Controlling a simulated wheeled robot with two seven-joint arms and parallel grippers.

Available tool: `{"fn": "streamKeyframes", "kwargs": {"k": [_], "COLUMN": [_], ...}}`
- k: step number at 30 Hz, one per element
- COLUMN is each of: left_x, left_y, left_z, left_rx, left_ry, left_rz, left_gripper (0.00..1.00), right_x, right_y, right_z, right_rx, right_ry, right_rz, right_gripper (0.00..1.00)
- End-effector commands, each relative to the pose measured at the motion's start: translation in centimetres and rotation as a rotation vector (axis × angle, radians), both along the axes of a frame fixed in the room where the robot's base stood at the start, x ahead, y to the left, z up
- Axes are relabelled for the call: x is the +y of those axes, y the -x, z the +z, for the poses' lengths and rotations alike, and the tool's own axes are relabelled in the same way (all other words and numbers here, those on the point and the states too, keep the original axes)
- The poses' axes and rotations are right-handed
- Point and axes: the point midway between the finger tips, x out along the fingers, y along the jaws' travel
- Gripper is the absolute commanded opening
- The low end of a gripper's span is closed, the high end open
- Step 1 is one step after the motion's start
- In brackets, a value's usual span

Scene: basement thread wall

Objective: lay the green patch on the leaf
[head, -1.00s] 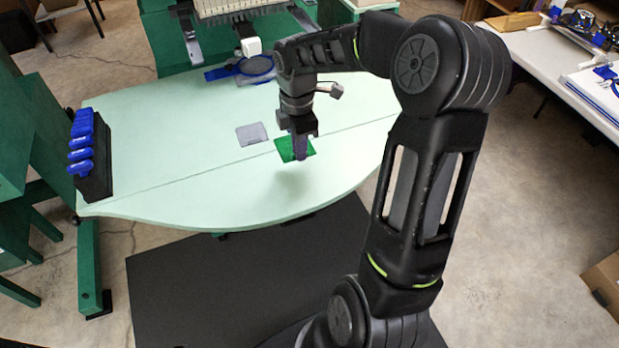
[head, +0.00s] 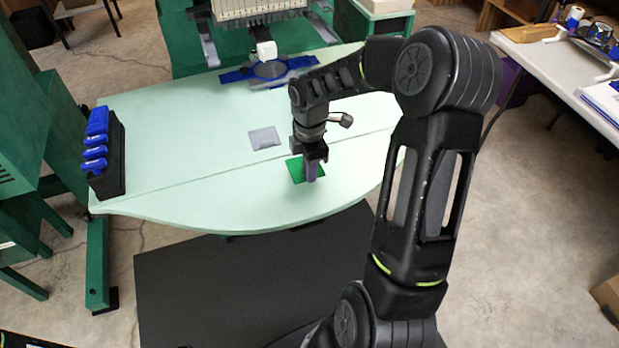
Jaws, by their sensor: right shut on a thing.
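The green patch (head: 296,170) is a small flat green square over the front middle of the pale green table. My right gripper (head: 311,179) points down at it and is shut on it, hiding part of it. I cannot tell whether the patch touches the table. No leaf can be made out. My left gripper is not in view.
A grey square patch (head: 264,138) lies on the table (head: 190,150), left of and behind the green one. A black rack with blue items (head: 113,168) stands at the table's left end. The front left of the table is clear. A white side table (head: 545,65) is at right.

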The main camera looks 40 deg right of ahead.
Motion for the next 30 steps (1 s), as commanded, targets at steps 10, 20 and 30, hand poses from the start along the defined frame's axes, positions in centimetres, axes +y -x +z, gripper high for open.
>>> {"fn": "streamKeyframes", "kwargs": {"k": [10,20,30], "left_x": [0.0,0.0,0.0], "left_y": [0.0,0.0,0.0], "left_z": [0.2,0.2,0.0], "left_rx": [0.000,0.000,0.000], "left_ry": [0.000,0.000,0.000], "left_rz": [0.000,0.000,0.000], "left_gripper": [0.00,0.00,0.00], "right_x": [0.0,0.0,0.0], "right_y": [0.1,0.0,0.0], "right_z": [-2.9,-3.7,-4.0], "right_rx": [0.003,0.000,0.000], "right_ry": [-0.002,-0.001,-0.001], "right_rz": [0.000,0.000,0.000], "right_gripper": [0.00,0.00,0.25]}}
